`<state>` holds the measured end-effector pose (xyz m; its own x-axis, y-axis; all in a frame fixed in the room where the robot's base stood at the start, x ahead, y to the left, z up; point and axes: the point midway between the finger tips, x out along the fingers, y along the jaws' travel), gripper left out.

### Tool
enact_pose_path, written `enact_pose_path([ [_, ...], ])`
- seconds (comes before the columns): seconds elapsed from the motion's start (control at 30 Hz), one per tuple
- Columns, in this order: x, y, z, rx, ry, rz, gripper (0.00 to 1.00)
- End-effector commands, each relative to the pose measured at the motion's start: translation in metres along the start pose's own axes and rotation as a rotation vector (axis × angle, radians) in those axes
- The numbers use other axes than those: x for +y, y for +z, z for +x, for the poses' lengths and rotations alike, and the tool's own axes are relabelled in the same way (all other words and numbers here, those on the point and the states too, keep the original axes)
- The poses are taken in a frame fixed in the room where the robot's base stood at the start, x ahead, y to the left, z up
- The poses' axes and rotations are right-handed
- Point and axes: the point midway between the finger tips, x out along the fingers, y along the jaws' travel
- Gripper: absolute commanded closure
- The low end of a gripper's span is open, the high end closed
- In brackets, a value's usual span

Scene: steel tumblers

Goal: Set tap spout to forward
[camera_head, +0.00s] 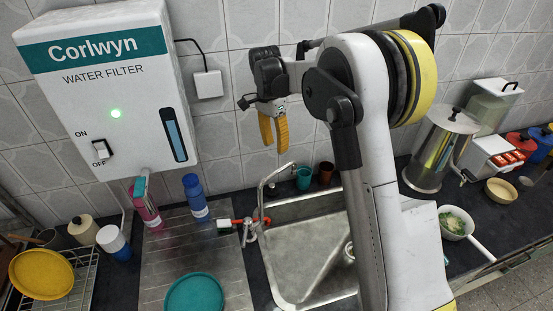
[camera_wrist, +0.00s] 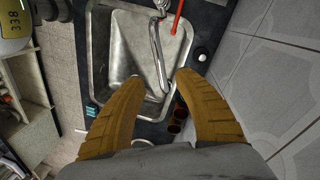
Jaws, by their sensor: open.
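The metal tap stands at the left end of the sink. Its slim curved spout (camera_head: 262,196) rises from the base (camera_head: 249,232) and reaches back toward the wall and right, along the sink's rear edge. In the wrist view the spout (camera_wrist: 156,52) runs down the picture, its free end near the gap between my fingertips. My gripper (camera_head: 274,147) is above and behind the sink near the tiled wall, its yellow fingers pointing down. In the wrist view the fingers (camera_wrist: 158,78) are apart with nothing held. They appear above the spout, with no visible contact.
The steel sink (camera_head: 285,285) is partly hidden by my arm. Teal (camera_head: 304,178) and dark red (camera_head: 325,172) cups stand behind it. Bottles (camera_head: 195,198) and the water filter (camera_head: 100,90) are left.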

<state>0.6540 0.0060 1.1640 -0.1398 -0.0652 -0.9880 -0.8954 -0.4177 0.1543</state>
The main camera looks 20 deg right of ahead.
Motion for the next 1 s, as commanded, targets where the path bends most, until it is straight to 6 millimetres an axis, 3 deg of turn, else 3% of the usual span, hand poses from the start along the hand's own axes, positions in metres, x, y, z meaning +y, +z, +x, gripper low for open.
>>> enact_pose_path([
  [0.2, 0.000, 0.000, 0.046, 0.000, -0.001, -0.001, 0.62],
  [0.4, 0.000, 0.000, 0.079, 0.000, -0.002, -0.002, 0.62],
  [0.6, 0.000, 0.000, 0.092, 0.000, -0.002, -0.002, 0.62],
  [0.87, 0.000, 0.000, 0.093, 0.000, -0.002, -0.003, 0.62],
  [1.0, 0.000, 0.000, 0.093, 0.000, -0.002, -0.003, 1.00],
])
